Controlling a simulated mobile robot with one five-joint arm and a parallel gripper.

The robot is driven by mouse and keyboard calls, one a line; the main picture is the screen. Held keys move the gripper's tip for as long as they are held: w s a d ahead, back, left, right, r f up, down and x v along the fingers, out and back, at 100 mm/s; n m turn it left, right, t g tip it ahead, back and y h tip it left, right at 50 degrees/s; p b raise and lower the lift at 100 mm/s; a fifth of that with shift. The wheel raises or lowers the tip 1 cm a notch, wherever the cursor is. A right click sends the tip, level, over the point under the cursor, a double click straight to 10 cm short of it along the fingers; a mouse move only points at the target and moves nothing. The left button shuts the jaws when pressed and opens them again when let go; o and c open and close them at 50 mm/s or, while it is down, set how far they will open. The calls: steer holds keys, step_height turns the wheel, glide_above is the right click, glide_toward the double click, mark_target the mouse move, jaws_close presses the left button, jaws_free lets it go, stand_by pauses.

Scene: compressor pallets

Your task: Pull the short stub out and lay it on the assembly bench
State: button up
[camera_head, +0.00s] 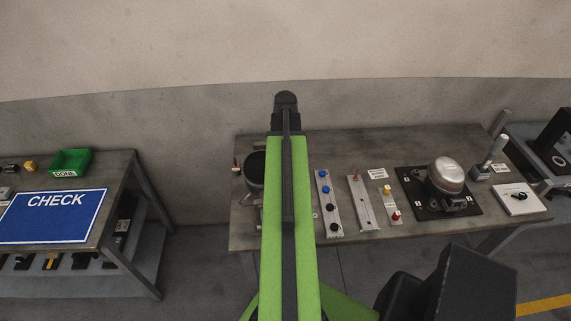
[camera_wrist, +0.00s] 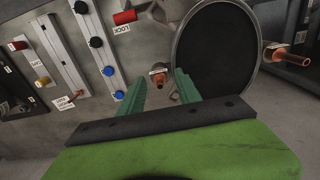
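A short copper stub (camera_wrist: 159,76) with a collar shows in the wrist view beside a dark round vessel (camera_wrist: 217,52). My gripper (camera_wrist: 160,83) points toward it with its two green fingers apart. The stub appears between the fingertips, with no clear contact. Another copper stub (camera_wrist: 276,53) sticks out at the vessel's other side. In the head view my arm hides the nearer stub and part of the vessel (camera_head: 254,172). The assembly bench (camera_head: 428,232) has a grey top under these things.
A strip with blue and black knobs (camera_head: 328,206), another metal strip (camera_head: 363,203), and a compressor (camera_head: 447,178) on a black mat stand to the right. A red LOCK piece (camera_wrist: 124,17) lies near the vessel. A CHECK table (camera_head: 126,170) with a green bin (camera_head: 70,163) is left, across a gap.

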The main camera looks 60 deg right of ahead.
jaws_close()
stand_by(1.1)
steer(key=shift+r+p, duration=3)
steer(key=shift+p, duration=0.05)
